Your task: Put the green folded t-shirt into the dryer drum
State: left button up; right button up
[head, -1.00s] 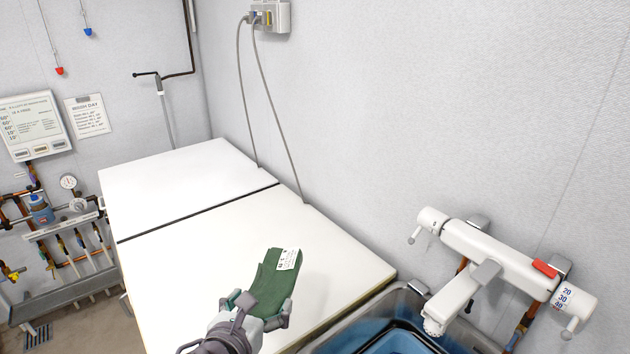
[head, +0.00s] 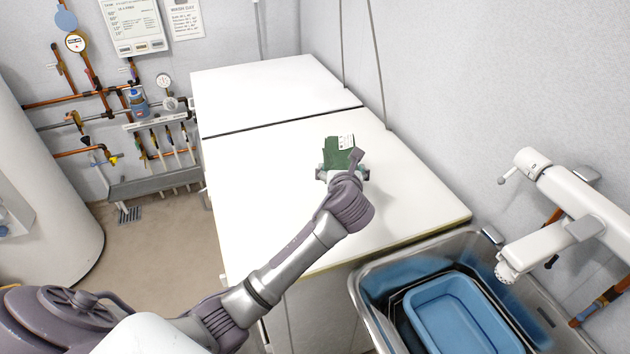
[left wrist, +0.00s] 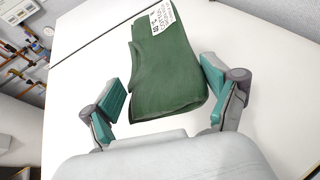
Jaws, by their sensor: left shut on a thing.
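The green folded t-shirt (head: 338,150), with a white printed label, is over the nearer white top. It also shows in the left wrist view (left wrist: 168,70), between the teal-padded fingers. My left gripper (head: 342,173) is shut on the t-shirt at its near end. In the left wrist view, the right finger is close to the shirt's edge and a gap shows at the left finger. Whether the shirt touches the white top is hard to tell. The dryer drum is not in view. My right gripper is not in view.
Two white tops (head: 265,90) stand side by side against the wall, otherwise clear. A basin (head: 362,290) with a blue tub (head: 455,310) sits at lower right, under a white mixer tap (head: 560,215). Pipes and a grey trough (head: 155,183) are at left. Open floor lies left of the tops.

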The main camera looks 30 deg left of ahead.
pick_arm(q)
send_over(313, 196)
notch_tip(313, 196, down, 5)
jog(key=shift+r+p, duration=0.2)
jog(key=shift+p, duration=0.1)
jog(key=shift+a+f, duration=0.1)
jog(key=shift+f, duration=2.05)
jog(key=shift+f, duration=0.1)
jog(key=o, duration=1)
